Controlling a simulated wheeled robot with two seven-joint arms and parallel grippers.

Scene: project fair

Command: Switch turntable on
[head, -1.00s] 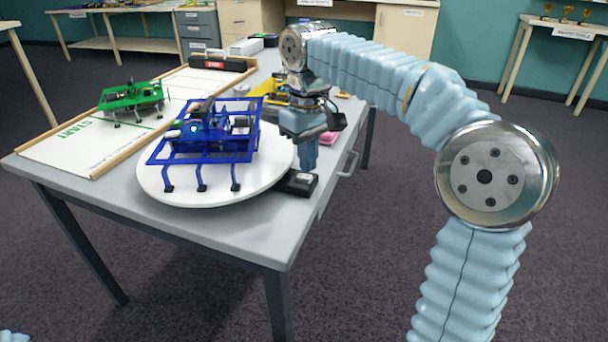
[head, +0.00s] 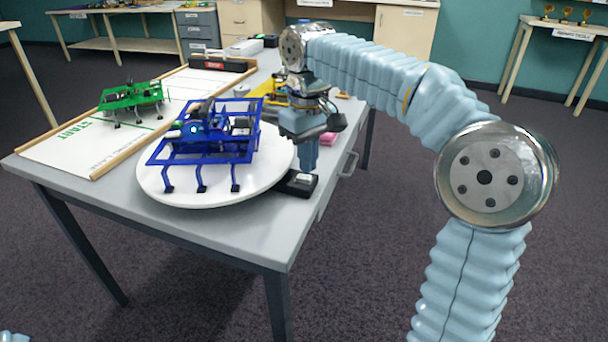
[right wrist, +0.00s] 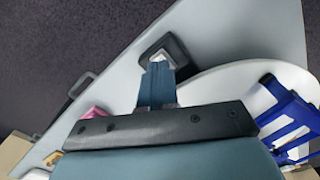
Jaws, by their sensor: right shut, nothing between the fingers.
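The white round turntable (head: 265,182) lies on the grey table, with a blue legged robot (head: 210,150) standing on it. A black switch box (head: 309,190) with a white rocker (head: 303,179) sits at the turntable's right edge. My right gripper (head: 308,172) is shut and empty, pointing down just behind the rocker. In the right wrist view the fingertips (right wrist: 160,72) appear right at the switch box (right wrist: 178,50) and cover part of the rocker; I cannot tell whether they touch it. In the head view my left gripper is not seen.
A white track board (head: 75,145) with wooden edges and a green legged robot (head: 133,97) lies left of the turntable. A pink block (head: 327,138) and yellow things (head: 264,92) are behind my right gripper. The table's front corner (head: 270,240) is bare.

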